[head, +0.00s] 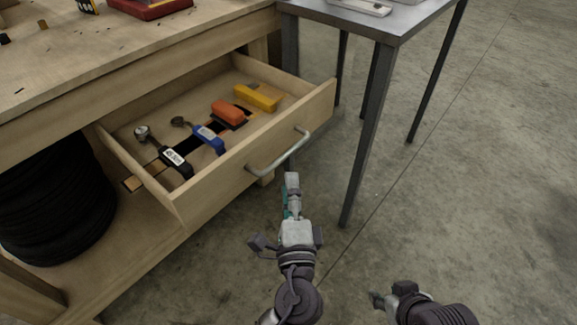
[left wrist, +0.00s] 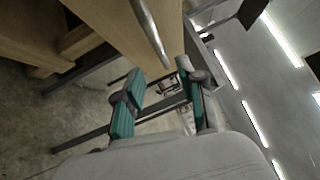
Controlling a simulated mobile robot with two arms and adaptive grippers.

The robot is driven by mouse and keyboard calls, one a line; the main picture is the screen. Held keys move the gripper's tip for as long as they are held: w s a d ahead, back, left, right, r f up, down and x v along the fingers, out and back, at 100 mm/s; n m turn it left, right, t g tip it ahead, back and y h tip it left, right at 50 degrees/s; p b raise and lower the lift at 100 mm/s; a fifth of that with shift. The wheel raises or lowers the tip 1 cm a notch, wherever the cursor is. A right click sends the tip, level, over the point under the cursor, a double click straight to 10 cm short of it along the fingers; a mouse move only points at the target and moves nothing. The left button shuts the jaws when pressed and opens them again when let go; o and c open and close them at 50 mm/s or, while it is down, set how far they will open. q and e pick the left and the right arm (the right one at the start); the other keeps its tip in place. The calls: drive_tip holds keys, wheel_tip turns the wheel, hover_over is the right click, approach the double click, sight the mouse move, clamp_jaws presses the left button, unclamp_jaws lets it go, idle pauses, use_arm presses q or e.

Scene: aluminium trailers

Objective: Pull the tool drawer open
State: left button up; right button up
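The wooden tool drawer (head: 235,171) stands pulled out of the workbench, with its inside showing. Its curved metal handle (head: 279,154) is on the front face and also shows in the left wrist view (left wrist: 150,32). My left gripper (head: 291,182) is just below and in front of the handle. In the left wrist view its two teal-padded fingers (left wrist: 160,82) are spread with nothing gripped, and the handle lies beyond the tips. My right gripper (head: 380,300) is low at the right, over the floor, partly cut off; its opening is unclear.
The drawer holds an orange item (head: 227,112), a yellow item (head: 257,97), a blue-handled tool (head: 208,138) and a black-handled tool (head: 174,160). A metal table (head: 388,22) stands right of the workbench (head: 150,60). Black tires (head: 60,205) sit underneath. Floor at right is clear.

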use_arm(q)
drive_tip(key=s, duration=0.2)
drive_tip(key=shift+s+d+f, duration=0.15)
drive_tip(key=shift+s, duration=0.2)
